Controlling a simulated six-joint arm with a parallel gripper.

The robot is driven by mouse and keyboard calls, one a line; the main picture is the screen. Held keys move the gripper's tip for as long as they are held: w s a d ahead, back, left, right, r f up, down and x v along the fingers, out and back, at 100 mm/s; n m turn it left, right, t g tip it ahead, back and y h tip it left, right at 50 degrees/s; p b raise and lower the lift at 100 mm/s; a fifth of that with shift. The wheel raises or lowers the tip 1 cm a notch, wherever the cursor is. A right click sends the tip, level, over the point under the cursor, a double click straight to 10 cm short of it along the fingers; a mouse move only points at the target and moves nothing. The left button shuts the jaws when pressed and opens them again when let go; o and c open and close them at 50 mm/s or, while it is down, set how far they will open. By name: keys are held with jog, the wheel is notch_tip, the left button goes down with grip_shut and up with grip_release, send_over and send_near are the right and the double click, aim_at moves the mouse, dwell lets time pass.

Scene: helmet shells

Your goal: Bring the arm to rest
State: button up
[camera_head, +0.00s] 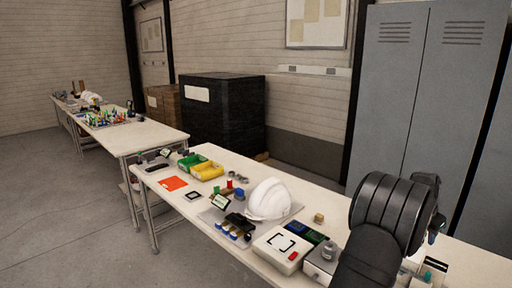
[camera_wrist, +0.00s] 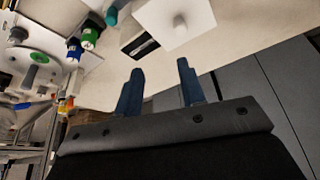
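My gripper shows in the wrist view (camera_wrist: 161,84) with its two dark blue fingers apart and nothing between them. In the head view my dark arm rises at the right over the near end of the table, and my gripper (camera_head: 435,225) is mostly hidden behind it. In the wrist view the fingers point toward the table edge, apart from the objects there. A white helmet shell (camera_head: 270,199) sits on the table, left of my arm.
The long white table (camera_head: 335,203) holds a yellow bin (camera_head: 207,171), a green bin (camera_head: 190,161), an orange sheet (camera_head: 173,184) and a white box (camera_head: 282,250). Grey lockers (camera_head: 425,95) stand behind its right part. A black crate (camera_head: 222,112) stands behind its far end.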

jog(key=s+d+r, duration=0.3)
jog(key=s+r, duration=0.2)
jog(key=s, duration=0.4)
jog(key=s+f, duration=0.4)
jog(key=s, duration=0.3)
jog(key=s+d+f, duration=0.1)
jog(key=s+f, duration=0.3)
jog(key=s, duration=0.4)
jog(key=s+d+f, duration=0.1)
jog(key=s+f, duration=0.3)
jog(key=s, duration=0.4)
jog(key=shift+s, duration=0.2)
jog(key=shift+w+d+f, duration=0.1)
jog(key=shift+w+f, duration=0.8)
jog(key=shift+w, duration=0.75)
jog(key=shift+w+d+f, duration=0.1)
jog(key=shift+w+f, duration=0.85)
jog(key=shift+w, duration=0.75)
jog(key=shift+w+f, duration=0.9)
jog(key=shift+w, duration=0.75)
